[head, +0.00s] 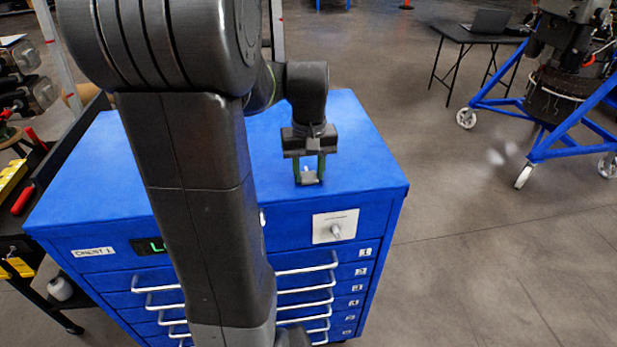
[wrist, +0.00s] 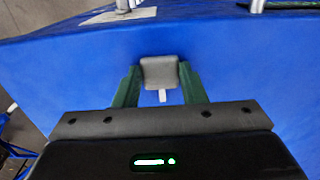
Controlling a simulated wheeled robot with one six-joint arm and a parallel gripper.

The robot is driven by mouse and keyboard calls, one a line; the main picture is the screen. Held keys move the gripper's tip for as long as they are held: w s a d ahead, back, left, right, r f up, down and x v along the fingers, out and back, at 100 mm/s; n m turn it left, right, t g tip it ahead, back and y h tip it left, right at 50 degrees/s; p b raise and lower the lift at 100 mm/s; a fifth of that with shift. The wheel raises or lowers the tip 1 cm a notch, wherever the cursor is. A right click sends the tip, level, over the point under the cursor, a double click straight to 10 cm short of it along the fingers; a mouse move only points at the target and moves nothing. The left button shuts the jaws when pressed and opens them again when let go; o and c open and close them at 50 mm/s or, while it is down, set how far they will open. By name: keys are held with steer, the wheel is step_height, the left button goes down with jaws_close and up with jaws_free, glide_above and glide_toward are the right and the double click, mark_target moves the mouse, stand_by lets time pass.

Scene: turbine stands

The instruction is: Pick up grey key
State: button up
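The grey key has a blocky grey head (wrist: 159,73) and a short pale shank pointing toward my gripper's palm. In the head view the key (head: 309,178) shows as a small dark block between the fingertips, over the blue cabinet's top (head: 355,150). My gripper (head: 309,172) points down there. In the wrist view its green fingers (wrist: 158,82) stand on either side of the key's head, with no clear gap, so it looks shut on the key. I cannot tell whether the key still touches the top.
A white plate (head: 322,222) with a silver key-like piece (head: 336,232) is on the cabinet's front, above drawers with metal handles. A cluttered bench (head: 20,170) stands at left. A table with a laptop (head: 488,21) and a blue wheeled stand (head: 545,150) are at right. Floor between is clear.

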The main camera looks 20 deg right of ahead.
mark_target(309, 177)
jaws_close()
step_height(309, 177, up, 10)
steer(key=shift+b, duration=0.4)
steer(key=o, duration=0.6)
jaws_free()
steer(key=shift+c, duration=0.2)
jaws_close()
